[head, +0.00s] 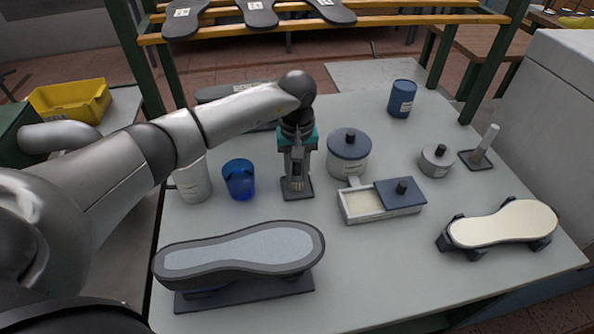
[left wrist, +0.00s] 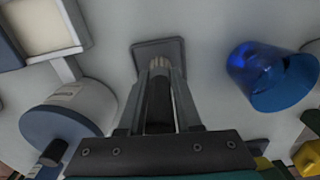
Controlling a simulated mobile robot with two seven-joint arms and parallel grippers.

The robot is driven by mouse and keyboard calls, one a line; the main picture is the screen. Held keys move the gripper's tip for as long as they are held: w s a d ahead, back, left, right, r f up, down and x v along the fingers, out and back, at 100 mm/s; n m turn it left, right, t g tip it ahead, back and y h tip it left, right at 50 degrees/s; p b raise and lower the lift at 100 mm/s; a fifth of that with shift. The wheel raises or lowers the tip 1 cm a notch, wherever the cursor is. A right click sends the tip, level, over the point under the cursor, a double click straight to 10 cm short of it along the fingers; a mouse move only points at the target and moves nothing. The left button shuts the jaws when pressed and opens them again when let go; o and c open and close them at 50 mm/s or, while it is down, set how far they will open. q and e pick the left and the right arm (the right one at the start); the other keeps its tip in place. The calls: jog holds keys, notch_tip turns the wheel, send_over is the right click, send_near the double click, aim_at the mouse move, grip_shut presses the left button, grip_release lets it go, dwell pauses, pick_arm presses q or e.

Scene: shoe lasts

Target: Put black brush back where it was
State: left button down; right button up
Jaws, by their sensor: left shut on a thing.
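My left gripper (head: 297,178) points down over the middle of the table, between the blue cup and the large lidded jar. It is shut on the black brush, whose dark handle shows between the fingers in the left wrist view (left wrist: 159,105). Pale bristles show at the brush's lower end. Directly below is a small dark square plate (head: 289,195), which also shows in the left wrist view (left wrist: 172,47). The bristle end is at or just above this plate; I cannot tell whether they touch. My right gripper is not in view.
A blue cup (head: 239,180) stands left of the gripper and a grey-lidded jar (head: 348,155) right of it. A partly covered white box (head: 362,205) is at front right. A shoe last (head: 240,250) lies in front. A dark base with a white post (head: 480,157) is far right.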

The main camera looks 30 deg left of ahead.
pick_arm(q)
jog(key=shift+f, duration=0.15)
jog(key=c, duration=0.6)
grip_release()
notch_tip(320, 180, up, 12)
jog(key=shift+r+p, duration=0.25)
jog(key=shift+p, duration=0.2)
